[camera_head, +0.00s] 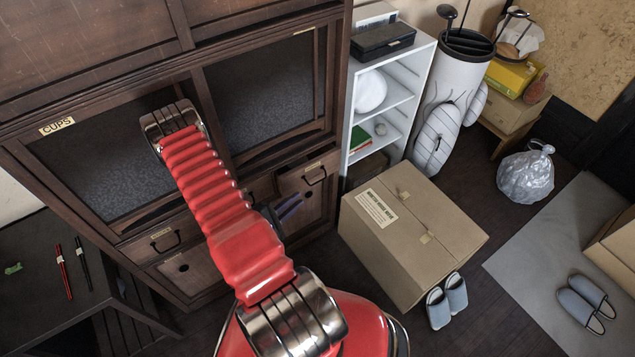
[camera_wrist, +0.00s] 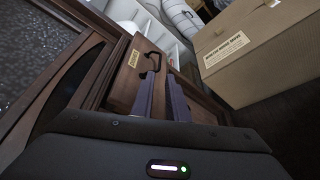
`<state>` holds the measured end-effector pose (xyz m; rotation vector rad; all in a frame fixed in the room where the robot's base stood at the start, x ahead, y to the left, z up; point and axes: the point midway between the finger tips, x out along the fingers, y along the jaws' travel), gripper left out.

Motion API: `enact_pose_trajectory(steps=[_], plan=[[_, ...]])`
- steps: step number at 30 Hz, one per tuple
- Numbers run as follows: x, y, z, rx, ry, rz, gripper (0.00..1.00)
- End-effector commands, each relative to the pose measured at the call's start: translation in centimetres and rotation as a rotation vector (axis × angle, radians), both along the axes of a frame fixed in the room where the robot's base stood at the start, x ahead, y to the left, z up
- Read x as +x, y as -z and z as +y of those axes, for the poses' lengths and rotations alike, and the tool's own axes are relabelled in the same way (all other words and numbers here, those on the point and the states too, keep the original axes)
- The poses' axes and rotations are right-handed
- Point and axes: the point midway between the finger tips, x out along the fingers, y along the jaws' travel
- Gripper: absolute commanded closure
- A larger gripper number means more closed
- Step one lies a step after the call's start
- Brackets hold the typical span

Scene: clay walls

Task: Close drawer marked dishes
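A dark wooden cabinet (camera_head: 262,172) stands on the left, with small drawers below its glass doors. The right drawer (camera_head: 297,180) has a pale label and a black handle (camera_head: 316,177); its label is too small to read. The wrist view shows a drawer front (camera_wrist: 124,88) with a label (camera_wrist: 133,57) and a black handle (camera_wrist: 151,60). How far it stands out is unclear. My gripper (camera_head: 290,207) is in front of the right drawer, left of its handle. In the wrist view, my gripper (camera_wrist: 161,78) has its two dark fingers apart, tips close to the handle; contact is unclear.
A cardboard box (camera_head: 400,230) stands on the floor right of the cabinet, with slippers (camera_head: 447,300) beside it. A white shelf (camera_head: 392,95) and a golf bag (camera_head: 450,80) stand behind. A dark table (camera_head: 40,270) is at left. Another drawer (camera_head: 152,246) is further left.

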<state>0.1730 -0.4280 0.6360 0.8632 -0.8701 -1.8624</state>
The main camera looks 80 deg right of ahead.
Motion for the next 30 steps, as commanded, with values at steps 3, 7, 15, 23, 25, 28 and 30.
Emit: enact_pose_trajectory(steps=[3, 7, 15, 23, 25, 28, 30], plan=[[-0.5, 0.2, -1.0, -0.001, 0.004, 0.0, 0.86], [-1.1, 0.5, -2.2, 0.0, 0.005, 0.0, 0.86], [-2.2, 1.2, -4.9, 0.0, 0.004, 0.001, 0.86], [-3.3, 1.8, -7.8, -0.001, 0.005, -0.001, 0.86], [-3.6, 2.0, -8.6, -0.001, 0.003, 0.0, 0.86], [-4.1, 2.3, -9.7, -0.001, 0.003, 0.0, 0.86], [-4.4, 2.5, -10.4, 0.0, 0.005, 0.0, 0.86]])
